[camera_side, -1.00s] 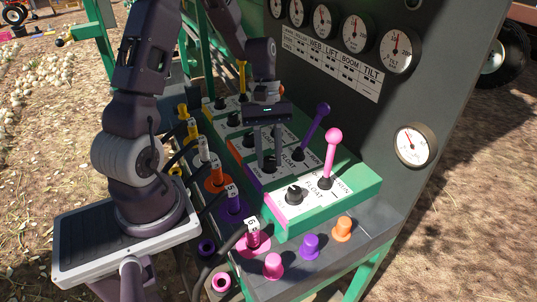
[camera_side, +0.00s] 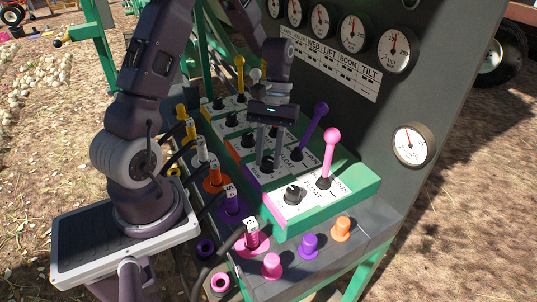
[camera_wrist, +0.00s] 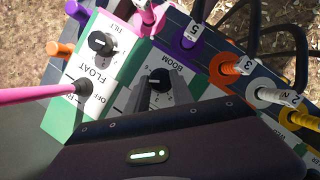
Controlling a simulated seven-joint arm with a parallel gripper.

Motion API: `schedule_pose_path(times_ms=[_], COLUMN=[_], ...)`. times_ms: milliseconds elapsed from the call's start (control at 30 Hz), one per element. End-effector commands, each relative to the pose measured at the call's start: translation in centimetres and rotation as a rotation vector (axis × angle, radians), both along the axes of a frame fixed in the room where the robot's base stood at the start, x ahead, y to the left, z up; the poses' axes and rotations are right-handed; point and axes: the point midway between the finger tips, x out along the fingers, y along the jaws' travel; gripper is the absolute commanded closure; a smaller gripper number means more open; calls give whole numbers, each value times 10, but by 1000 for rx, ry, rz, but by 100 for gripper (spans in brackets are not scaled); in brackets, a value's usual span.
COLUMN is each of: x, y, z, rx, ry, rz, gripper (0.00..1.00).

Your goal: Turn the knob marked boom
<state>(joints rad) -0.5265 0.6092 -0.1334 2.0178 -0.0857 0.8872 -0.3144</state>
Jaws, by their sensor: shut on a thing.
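The boom knob (camera_wrist: 157,80) is a dark knob on the white plate marked BOOM in the wrist view. In the side view it sits on the purple-edged panel (camera_side: 255,177), mostly hidden by my fingertips. My gripper (camera_side: 267,166) points down over this panel and is shut on the boom knob.
The tilt knob (camera_side: 294,193) stands on the nearer panel, with a pink lever (camera_side: 332,150) beside it. A purple lever (camera_side: 315,128) rises just right of my gripper. Several coloured hose plugs line the left edge. Gauges (camera_side: 397,49) are on the wall behind.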

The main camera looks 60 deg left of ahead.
Motion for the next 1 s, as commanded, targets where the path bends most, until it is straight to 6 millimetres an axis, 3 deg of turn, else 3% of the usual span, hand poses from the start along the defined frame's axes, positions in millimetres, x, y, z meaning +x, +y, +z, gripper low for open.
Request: schedule_pose_path(times_ms=[267,300,400,733,1000], x=[1,1,1,3,17], y=[0,0,0,2,16], z=[1,1,0,6,54], rx=[0,0,0,2,2], ry=[-2,-2,-2,-4,-4], rz=[2,2,2,2,3], gripper=[100,64,50,50,50])
